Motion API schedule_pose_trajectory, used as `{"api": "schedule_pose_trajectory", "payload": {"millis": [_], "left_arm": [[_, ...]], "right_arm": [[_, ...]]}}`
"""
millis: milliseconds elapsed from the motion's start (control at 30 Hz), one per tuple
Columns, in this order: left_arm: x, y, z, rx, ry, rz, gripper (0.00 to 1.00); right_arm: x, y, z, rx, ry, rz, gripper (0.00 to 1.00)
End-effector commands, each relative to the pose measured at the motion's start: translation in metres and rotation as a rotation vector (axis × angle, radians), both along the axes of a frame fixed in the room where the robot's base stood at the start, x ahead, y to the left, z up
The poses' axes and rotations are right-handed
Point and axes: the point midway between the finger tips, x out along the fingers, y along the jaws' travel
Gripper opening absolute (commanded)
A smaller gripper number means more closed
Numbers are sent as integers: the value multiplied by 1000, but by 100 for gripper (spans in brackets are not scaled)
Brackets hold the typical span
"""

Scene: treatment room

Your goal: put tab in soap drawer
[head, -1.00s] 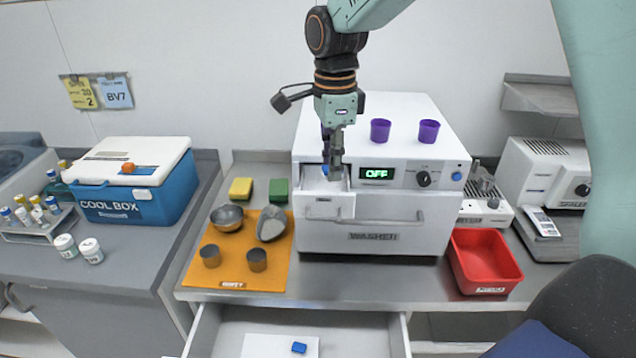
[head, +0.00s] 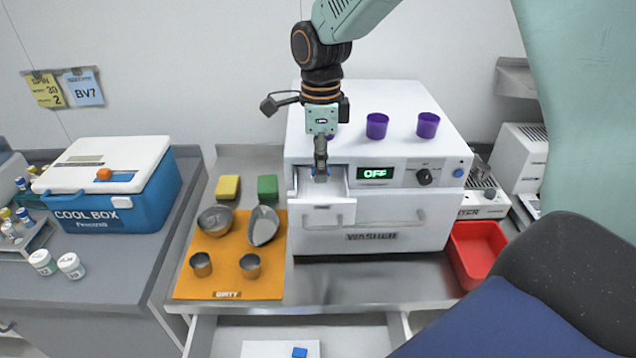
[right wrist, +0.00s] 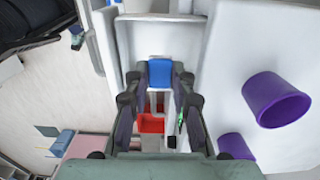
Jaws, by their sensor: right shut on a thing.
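My right gripper (head: 320,176) points down over the pulled-out white soap drawer (head: 322,214) at the upper left of the washer's front (head: 375,215). It is shut on a blue tab (right wrist: 160,72), which shows between the fingertips in the right wrist view. In the head view the fingers mostly hide the tab, and I cannot tell whether it touches the drawer floor. Another blue tab (head: 299,352) lies on a white sheet (head: 262,349) in the open lower drawer (head: 345,335). My left gripper is not in view.
Purple cups (head: 377,126) (head: 428,125) stand on the washer top. An orange mat (head: 240,286) with metal bowls and cups lies left of the washer. A red bin (head: 478,250) stands to its right. A chair (head: 580,270) fills the lower right.

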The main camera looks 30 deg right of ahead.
Motion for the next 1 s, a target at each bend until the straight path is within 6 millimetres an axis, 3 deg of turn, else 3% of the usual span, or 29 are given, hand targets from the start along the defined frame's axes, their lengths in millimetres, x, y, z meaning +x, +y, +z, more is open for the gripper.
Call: {"api": "schedule_pose_trajectory", "payload": {"millis": [500,767,800,1000], "left_arm": [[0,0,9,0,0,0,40],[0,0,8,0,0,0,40],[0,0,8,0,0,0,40],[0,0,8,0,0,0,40]], "right_arm": [[3,1,-52,0,1,1,7],[5,1,-53,-1,-1,1,7],[5,1,-53,-1,-1,1,27],[4,1,-52,-1,-1,1,44]]}}
